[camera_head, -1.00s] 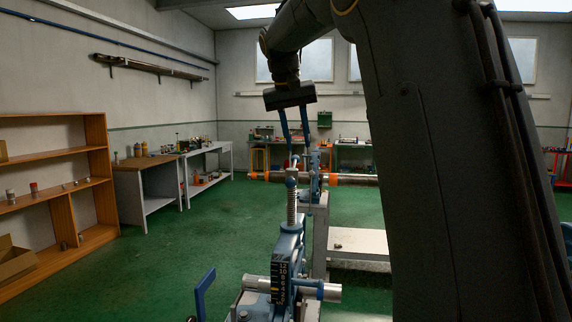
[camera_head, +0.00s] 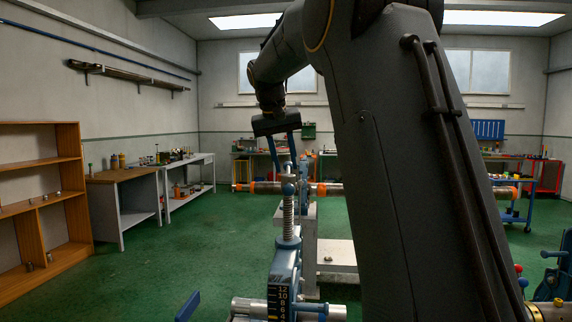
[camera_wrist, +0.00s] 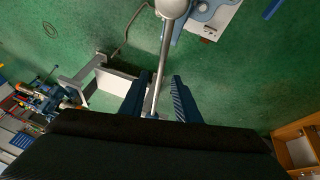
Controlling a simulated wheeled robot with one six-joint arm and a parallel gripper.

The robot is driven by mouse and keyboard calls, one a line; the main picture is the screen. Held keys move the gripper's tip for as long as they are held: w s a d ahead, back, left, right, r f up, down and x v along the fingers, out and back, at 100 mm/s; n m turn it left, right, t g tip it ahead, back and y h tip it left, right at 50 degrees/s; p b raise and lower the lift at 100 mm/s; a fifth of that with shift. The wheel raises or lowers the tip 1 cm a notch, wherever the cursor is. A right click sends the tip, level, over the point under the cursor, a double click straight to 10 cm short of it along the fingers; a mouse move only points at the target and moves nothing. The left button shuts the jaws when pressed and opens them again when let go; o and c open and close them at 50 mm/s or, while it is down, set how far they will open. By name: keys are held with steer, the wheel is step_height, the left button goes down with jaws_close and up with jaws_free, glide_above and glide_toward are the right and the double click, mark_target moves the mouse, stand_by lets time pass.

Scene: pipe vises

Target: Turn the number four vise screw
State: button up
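The nearest blue vise (camera_head: 285,270) stands in the lower middle of the head view, with a dark number scale on its front. Its upright threaded screw (camera_head: 288,218) rises to a rounded head (camera_head: 288,188). My gripper (camera_head: 284,165) points down just above this head. In the wrist view my open gripper (camera_wrist: 158,97) has its fingers apart, with a thin grey bar (camera_wrist: 163,60) running between them. The bar has a round ball end (camera_wrist: 172,7) at the top. Contact with the fingers cannot be told. No vise number is readable.
A pipe with orange bands (camera_head: 326,189) lies behind the screw head, by a second blue vise. A pale bench (camera_head: 330,255) stands behind. Wooden shelves (camera_head: 40,200) and workbenches (camera_head: 125,185) line the left. Green floor (camera_head: 170,255) is clear between.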

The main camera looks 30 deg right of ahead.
steer(key=shift+x, duration=0.9)
jaws_close()
steer(key=shift+s, duration=0.1)
